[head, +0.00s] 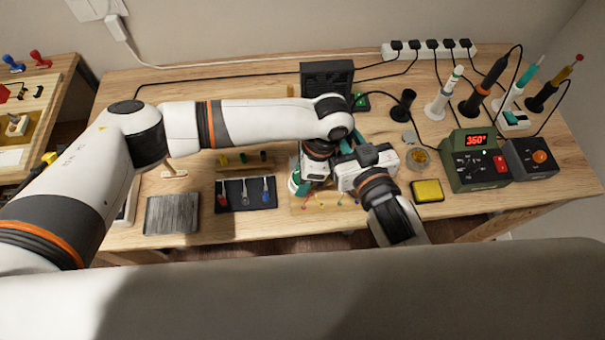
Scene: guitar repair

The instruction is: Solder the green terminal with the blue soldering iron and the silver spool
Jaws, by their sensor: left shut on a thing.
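My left gripper (297,185) points down at the left side of a small light wooden board (325,208). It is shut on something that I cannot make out. Thin pins with small coloured tips stand on this board; I cannot pick out the green terminal for sure. My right gripper (348,143) is close beside the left wrist, and its fingers are mostly hidden, so its opening does not show. I cannot clearly make out the blue soldering iron or the silver spool.
A black holder (403,105) looks empty. Several soldering irons stand at the right behind a green station (478,160) reading 360. A yellow sponge (427,191) lies right of my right wrist. A black tool mat (246,196) and grey pad (172,214) lie left.

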